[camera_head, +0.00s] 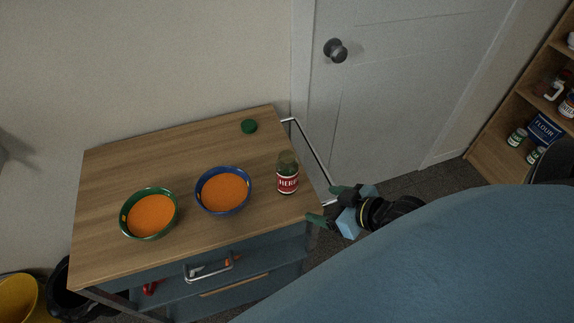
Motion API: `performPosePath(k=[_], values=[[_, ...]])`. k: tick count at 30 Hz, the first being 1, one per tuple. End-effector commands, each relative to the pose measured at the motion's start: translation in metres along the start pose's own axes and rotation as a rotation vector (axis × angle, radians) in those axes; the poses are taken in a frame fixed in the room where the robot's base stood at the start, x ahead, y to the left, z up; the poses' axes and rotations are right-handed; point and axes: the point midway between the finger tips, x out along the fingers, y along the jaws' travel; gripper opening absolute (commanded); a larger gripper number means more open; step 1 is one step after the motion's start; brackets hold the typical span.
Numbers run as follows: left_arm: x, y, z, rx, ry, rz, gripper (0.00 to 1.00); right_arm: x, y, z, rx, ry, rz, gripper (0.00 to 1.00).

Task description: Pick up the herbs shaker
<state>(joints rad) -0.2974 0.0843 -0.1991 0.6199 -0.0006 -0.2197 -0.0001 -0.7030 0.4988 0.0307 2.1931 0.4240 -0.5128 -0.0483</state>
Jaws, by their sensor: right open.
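The herbs shaker (287,174) stands upright near the right edge of the wooden cart top. It is a clear jar with green contents and a red label. No lid shows on it, and a small green cap (249,126) lies apart at the back of the top. My right gripper (322,204) is to the right of the shaker, just off the cart's right edge. Its green-tipped fingers are spread, with nothing between them. It is apart from the shaker. My left gripper is not in view.
Two bowls of orange food, a green one (150,213) and a blue one (223,191), stand left of the shaker on the cart top (185,160). A metal rail (312,150) runs along the cart's right side. A door is behind; shelves with jars (517,137) are at right.

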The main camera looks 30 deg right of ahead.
Motion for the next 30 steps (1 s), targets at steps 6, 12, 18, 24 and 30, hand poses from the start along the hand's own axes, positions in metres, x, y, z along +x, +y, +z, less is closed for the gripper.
performPosePath(k=[6, 12, 18, 24, 30], values=[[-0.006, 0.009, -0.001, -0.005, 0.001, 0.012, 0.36, -0.029, 0.009, -0.059, -0.018, 0.213, -0.051, 0.74], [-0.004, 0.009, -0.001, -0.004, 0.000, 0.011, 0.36, -0.020, 0.011, -0.070, -0.016, 0.252, -0.055, 0.74], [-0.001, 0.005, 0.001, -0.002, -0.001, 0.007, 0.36, 0.010, 0.009, -0.077, -0.015, 0.251, -0.054, 0.74], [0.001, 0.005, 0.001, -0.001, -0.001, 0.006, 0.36, 0.037, 0.007, -0.084, -0.015, 0.250, -0.053, 0.74], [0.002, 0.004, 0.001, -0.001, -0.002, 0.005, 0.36, 0.048, 0.005, -0.086, -0.016, 0.247, -0.055, 0.74]])
